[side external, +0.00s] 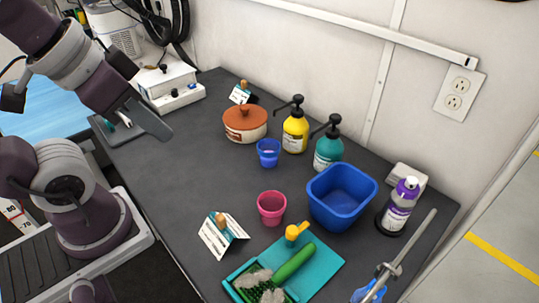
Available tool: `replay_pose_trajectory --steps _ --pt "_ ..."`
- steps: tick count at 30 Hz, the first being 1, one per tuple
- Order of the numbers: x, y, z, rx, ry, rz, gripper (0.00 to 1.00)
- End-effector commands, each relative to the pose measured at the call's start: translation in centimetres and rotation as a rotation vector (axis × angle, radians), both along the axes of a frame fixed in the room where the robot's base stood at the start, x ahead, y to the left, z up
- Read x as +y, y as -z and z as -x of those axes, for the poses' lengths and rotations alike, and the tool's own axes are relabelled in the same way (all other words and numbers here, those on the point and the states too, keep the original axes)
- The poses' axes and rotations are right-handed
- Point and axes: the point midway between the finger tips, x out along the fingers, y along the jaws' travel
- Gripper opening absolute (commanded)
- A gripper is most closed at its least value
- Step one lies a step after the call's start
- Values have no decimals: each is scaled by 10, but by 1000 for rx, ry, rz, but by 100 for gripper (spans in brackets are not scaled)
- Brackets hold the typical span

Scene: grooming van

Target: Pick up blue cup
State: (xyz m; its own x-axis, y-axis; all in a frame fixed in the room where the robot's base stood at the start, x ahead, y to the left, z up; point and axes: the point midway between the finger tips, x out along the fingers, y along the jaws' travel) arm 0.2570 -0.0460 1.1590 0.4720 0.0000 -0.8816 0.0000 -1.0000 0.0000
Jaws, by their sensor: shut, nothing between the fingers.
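The blue cup (268,153) stands upright near the middle of the dark grey table (185,185).
A lidded pot (246,125), yellow pump bottle (295,130) and teal pump bottle (328,150) stand close around the cup. A pink cup (271,207), blue tub (341,196) and green brush (290,264) lie nearer. The table between gripper and cup is clear.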

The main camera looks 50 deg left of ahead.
Motion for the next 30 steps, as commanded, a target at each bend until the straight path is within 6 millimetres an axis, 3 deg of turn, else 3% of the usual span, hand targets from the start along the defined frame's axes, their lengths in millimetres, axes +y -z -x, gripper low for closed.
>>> replay_pose_trajectory --steps 4,16,25,28,30 --pt "0 0 0 0 0 0 0" --pt "0 0 0 0 0 0 76" --pt "2 0 -3 5 -2 -12 76" --pt "15 6 -30 48 -7 -106 76" --pt "32 17 -65 103 14 -201 76"
